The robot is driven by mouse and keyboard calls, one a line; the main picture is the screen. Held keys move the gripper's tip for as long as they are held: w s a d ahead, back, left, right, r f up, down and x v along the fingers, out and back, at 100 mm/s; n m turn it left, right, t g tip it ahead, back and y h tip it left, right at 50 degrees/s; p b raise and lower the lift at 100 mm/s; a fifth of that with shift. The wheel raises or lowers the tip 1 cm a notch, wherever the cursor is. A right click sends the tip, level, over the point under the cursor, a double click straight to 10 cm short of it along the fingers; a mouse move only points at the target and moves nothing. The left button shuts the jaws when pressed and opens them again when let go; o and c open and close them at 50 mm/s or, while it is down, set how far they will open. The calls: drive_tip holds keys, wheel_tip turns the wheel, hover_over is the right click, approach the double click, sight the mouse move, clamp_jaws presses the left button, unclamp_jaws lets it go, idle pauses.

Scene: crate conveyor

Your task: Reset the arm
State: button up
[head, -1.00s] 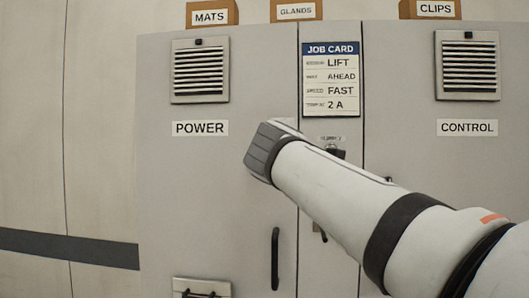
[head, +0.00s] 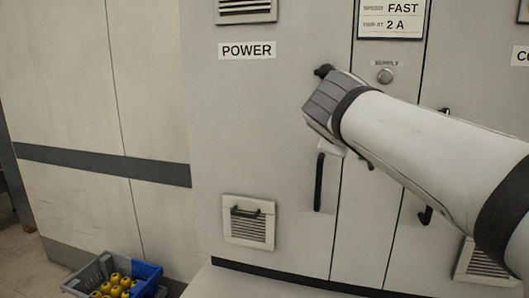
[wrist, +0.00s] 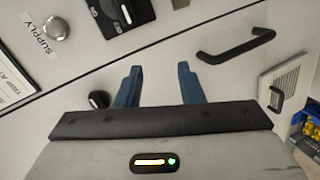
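My arm reaches in from the right in the head view, with its blunt grey end (head: 325,105) in front of the grey cabinet (head: 280,120), below the POWER label. My gripper's fingers cannot be made out there. In the wrist view my gripper (wrist: 158,72) shows two blue fingers standing well apart, with nothing between them but the cabinet face behind. The round metal SUPPLY button (head: 385,76) is right of the arm's end; it also shows in the wrist view (wrist: 57,27).
A black door handle (head: 319,182) hangs just below the arm's end. A vent with a handle (head: 248,222) is lower left. A grey and blue crate (head: 95,272) with yellow-topped items stands on the floor at lower left.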

drive_tip(key=s+f+m+g+y+p, duration=0.2)
drive_tip(key=s+f+m+g, duration=0.3)
drive_tip(key=s+f, duration=0.4)
drive_tip(key=s+a+f+m+g+y+p, duration=0.1)
drive_tip(key=s+f+m+g+y+p, duration=0.2)
drive_tip(key=s+f, duration=0.7)
wheel_tip(320, 180, down, 8)
drive_tip(key=m+g+p, duration=0.2)
drive_tip(key=m, duration=0.1)
drive_tip(key=shift+s+a+g, duration=0.25)
drive_tip(key=shift+s+g, duration=0.05)
drive_tip(key=shift+g, duration=0.1)
drive_tip(key=shift+r, duration=0.15)
drive_tip(key=shift+c, duration=0.2)
